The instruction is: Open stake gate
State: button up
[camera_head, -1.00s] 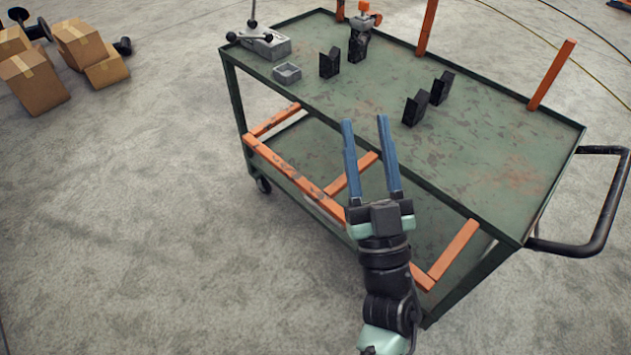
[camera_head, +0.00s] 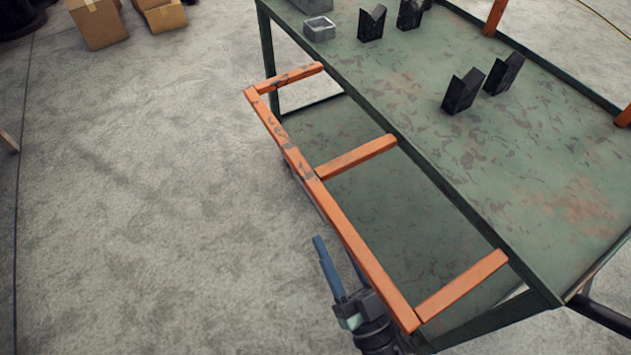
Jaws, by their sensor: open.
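The stake gate is an orange frame (camera_head: 297,160) with worn paint, one long rail and three crossbars. It is at the near long side of the green cart (camera_head: 440,185), outside the top's edge. The crossbars' inner ends meet or pass behind that edge; I cannot tell which. My gripper (camera_head: 335,247) is open and empty at the lower middle, beside the rail's near end. Its left blue finger is in clear view left of the rail. The tip of its right finger appears hidden behind the rail. I cannot tell whether they touch.
Black V-shaped blocks (camera_head: 463,91) and a small grey tray (camera_head: 319,28) stand on the cart top. Upright orange posts (camera_head: 495,15) line its far side. Cardboard boxes (camera_head: 98,22) sit at upper left.

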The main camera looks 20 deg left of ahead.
aim_at(309, 188)
jog(key=b+x, duration=0.1)
jog(key=x, duration=0.9)
jog(key=shift+w+a+r, duration=0.1)
jog(key=shift+w+a, duration=0.1)
jog(key=shift+w, duration=0.05)
grip_shut()
dwell(0.9)
